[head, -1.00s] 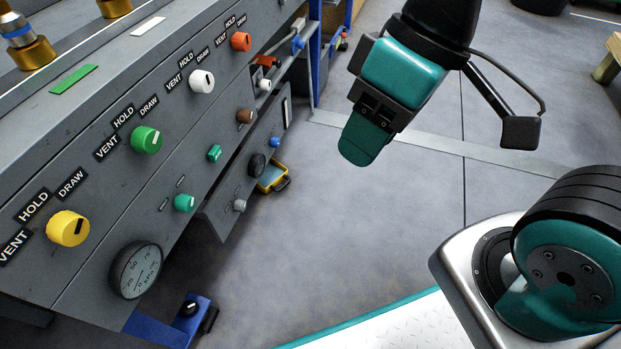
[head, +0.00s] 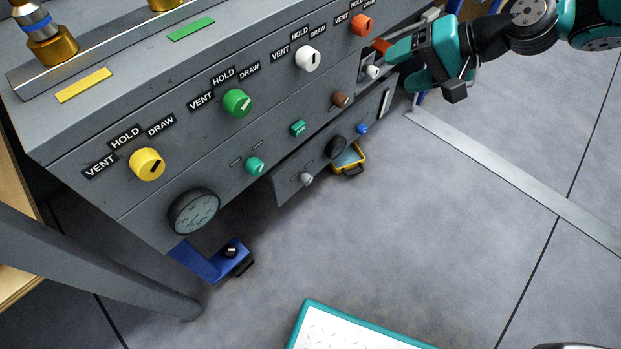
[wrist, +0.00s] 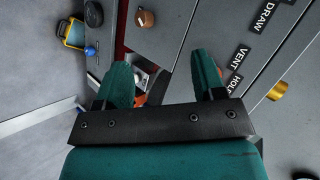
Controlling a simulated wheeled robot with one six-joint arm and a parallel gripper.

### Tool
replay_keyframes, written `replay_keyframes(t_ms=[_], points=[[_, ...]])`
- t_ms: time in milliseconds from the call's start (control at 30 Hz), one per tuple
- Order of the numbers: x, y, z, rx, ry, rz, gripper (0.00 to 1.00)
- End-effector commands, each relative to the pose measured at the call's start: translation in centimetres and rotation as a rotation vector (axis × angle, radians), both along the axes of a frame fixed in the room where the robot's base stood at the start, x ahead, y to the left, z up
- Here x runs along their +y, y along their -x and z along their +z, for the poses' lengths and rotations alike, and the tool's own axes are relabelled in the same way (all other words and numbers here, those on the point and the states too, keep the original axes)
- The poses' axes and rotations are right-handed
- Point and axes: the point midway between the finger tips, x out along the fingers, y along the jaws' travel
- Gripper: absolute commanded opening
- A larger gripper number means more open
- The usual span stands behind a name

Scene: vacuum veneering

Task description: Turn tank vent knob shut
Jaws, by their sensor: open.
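No readable label marks a tank vent knob, so I cannot tell which one it is. In the head view, a small white knob (head: 373,72) sits in a recess at the panel's far end, below a red part (head: 381,46). My gripper (head: 400,68) is open and empty just right of this recess. In the wrist view its two teal fingers (wrist: 160,65) point at the panel, with the recess partly visible between them. The orange-red knob (head: 362,25), with VENT, HOLD and DRAW labels, is just up and left of my gripper.
White (head: 308,58), green (head: 237,103) and yellow (head: 147,164) knobs line the panel. Below are a brown knob (head: 340,99), teal knobs (head: 255,166) and a gauge (head: 194,211).

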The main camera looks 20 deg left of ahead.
Motion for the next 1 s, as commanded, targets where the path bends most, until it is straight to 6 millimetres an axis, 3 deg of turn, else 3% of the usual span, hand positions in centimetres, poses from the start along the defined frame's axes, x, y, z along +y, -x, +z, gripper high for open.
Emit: replay_keyframes(t_ms=[33, 200, 433, 567, 700, 833, 1000], points=[[1.1, -1.4, -2.5, 0.049, -0.044, -0.034, 0.63], [4.1, -4.5, -10.5, 0.203, -0.21, -0.166, 0.63], [5.6, -4.4, -20.7, 0.418, -0.407, -0.331, 0.63], [5.2, -2.0, -27.2, 0.572, -0.526, -0.441, 0.63], [3.9, 2.1, -33.2, 0.741, -0.651, -0.56, 0.63], [2.3, 6.1, -36.9, 0.872, -0.746, -0.653, 0.63], [0.6, 9.7, -39.4, 0.978, -0.82, -0.728, 0.63]])
